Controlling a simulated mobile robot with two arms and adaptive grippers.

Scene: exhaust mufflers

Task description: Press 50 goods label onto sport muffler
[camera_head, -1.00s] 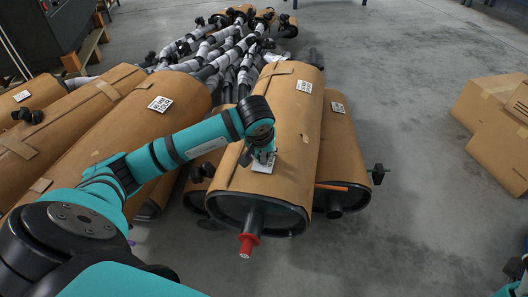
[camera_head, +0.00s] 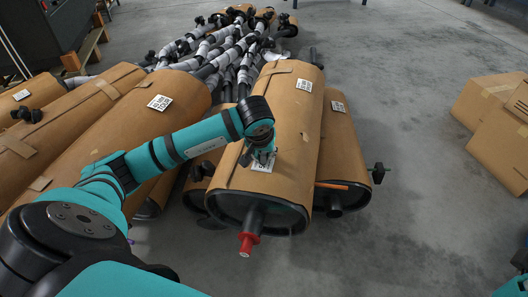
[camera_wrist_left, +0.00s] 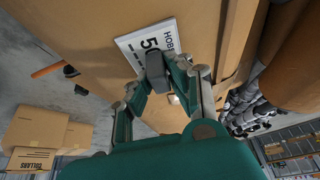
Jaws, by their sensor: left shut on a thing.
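The sport muffler (camera_head: 280,125) is a large brown-wrapped cylinder with a red-capped pipe at its near end. The white 50 goods label (camera_head: 263,165) is at the muffler's upper face near that end. In the left wrist view the label (camera_wrist_left: 147,42) shows a large "5", partly hidden by a finger, and seems to lie against the brown wrap; I cannot tell if it is fully flat. My left gripper (camera_head: 263,155) is shut on the label's edge, with its fingers (camera_wrist_left: 165,68) close to the wrap. My right gripper is not in view; only a bit of teal arm shows at lower right.
Another white label (camera_head: 304,85) is farther up the same muffler. Wrapped mufflers lie close on both sides, including a labelled one (camera_head: 345,140) at right. Wrapped pipes (camera_head: 235,55) lie behind. Cardboard boxes (camera_head: 495,110) stand at right, with clear floor between.

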